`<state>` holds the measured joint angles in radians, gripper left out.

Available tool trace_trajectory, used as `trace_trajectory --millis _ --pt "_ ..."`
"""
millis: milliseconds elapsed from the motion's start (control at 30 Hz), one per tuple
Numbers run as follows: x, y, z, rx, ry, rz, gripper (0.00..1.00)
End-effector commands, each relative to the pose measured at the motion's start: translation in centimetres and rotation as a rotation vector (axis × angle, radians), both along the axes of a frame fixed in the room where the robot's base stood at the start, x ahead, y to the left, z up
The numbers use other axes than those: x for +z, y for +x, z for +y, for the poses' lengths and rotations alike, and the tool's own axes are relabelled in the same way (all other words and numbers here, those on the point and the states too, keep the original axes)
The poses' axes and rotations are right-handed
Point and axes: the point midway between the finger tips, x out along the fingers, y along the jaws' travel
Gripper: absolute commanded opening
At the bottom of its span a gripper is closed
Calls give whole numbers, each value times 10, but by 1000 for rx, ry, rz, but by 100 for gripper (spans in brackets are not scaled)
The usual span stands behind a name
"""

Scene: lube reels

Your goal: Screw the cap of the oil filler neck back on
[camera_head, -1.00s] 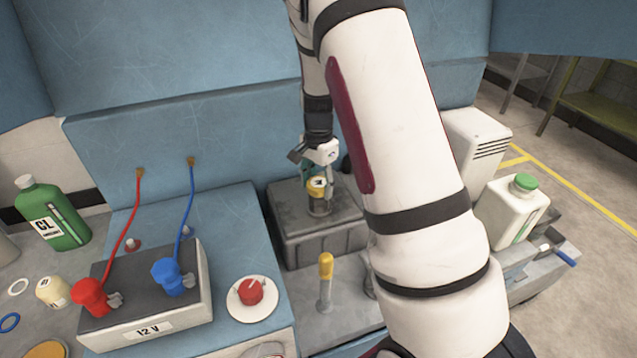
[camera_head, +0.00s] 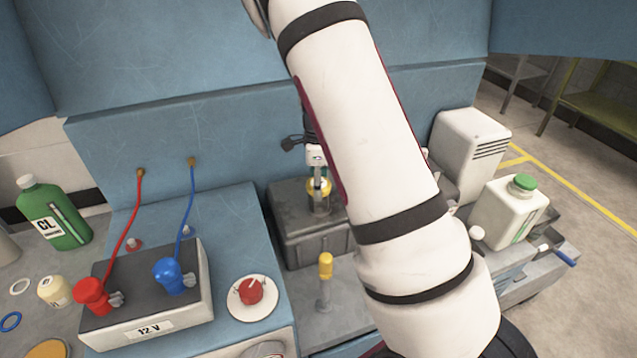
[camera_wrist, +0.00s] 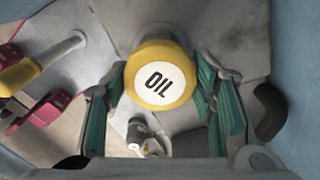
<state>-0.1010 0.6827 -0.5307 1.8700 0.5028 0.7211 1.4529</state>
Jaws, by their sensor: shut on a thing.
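The oil cap (camera_wrist: 160,75) is yellow with a white top marked OIL. In the wrist view it sits between the green pads of my gripper (camera_wrist: 162,90), which is shut on it. In the head view the cap (camera_head: 318,187) is on top of the short filler neck (camera_head: 320,204) on the grey metal block (camera_head: 290,222). My gripper (camera_head: 318,172) comes down on the cap from above. Whether the cap's thread is engaged is hidden.
A yellow-handled dipstick (camera_head: 325,266) stands in front of the block. A 12 V battery (camera_head: 150,290) with red and blue clamps and a red rotary knob (camera_head: 250,291) are at left. A white jug with a green cap (camera_head: 510,212) stands at right.

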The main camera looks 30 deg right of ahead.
Motion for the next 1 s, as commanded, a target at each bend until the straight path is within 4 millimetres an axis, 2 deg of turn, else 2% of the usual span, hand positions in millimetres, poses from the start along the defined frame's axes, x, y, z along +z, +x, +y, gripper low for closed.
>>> trace_trajectory --millis 100,367,500,900,933,1000 --pt "-1 0 0 -58 0 1 19" --pt "-1 0 0 -64 1 1 19" --pt "-1 -1 0 -173 -1 3 19" --pt "-1 0 0 -282 1 1 19" --pt "-1 0 0 -281 1 1 55" --pt "-1 0 0 -281 1 1 71"
